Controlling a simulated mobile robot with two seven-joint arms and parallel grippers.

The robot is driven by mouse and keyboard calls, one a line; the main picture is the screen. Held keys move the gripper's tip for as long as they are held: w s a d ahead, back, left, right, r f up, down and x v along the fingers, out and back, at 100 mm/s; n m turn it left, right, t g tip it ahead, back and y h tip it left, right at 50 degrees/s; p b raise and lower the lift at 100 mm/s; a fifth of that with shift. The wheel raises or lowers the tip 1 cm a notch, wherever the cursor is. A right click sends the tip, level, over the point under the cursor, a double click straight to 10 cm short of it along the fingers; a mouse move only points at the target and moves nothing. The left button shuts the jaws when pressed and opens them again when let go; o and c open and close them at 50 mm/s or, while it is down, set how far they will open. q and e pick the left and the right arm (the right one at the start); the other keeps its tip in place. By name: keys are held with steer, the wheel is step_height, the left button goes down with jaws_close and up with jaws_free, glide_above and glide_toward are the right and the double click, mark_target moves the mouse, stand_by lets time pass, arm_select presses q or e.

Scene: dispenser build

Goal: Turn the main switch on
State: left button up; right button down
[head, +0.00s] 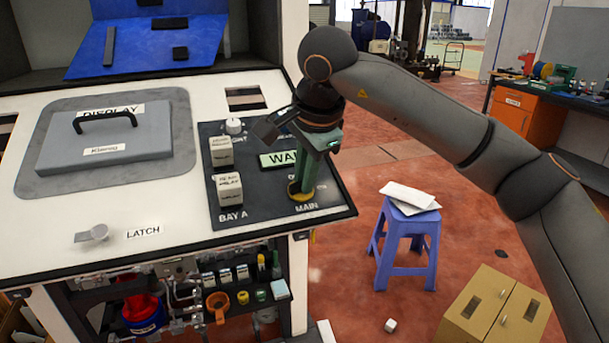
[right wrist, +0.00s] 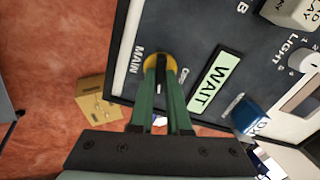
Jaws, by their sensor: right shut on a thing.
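The main switch (right wrist: 160,62) sits on a yellow disc on the dark panel, beside the word MAIN in the right wrist view. Its dark knob is mostly hidden between my fingers, so I cannot tell its setting. In the head view, the yellow disc of the main switch (head: 296,197) shows at the panel's lower right. My right gripper (head: 303,188) points down at it from above, with green fingers shut on the knob. The fingers also show in the right wrist view (right wrist: 163,88). A lit green display (right wrist: 213,86) reads WAIT. My left gripper is not in view.
Relay blocks (head: 229,190) and a white LIGHT knob (head: 234,126) stand left of my right gripper. A blue part (right wrist: 250,116) is near the display. A blue stool (head: 405,245) stands right of the bench.

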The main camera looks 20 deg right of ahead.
steer(key=shift+m, duration=1.4)
steer(key=c, duration=0.9)
jaws_free()
steer(key=v, duration=1.2)
steer(key=shift+s+r, duration=0.1)
steer(key=shift+r, duration=0.15)
steer(key=shift+s, duration=0.1)
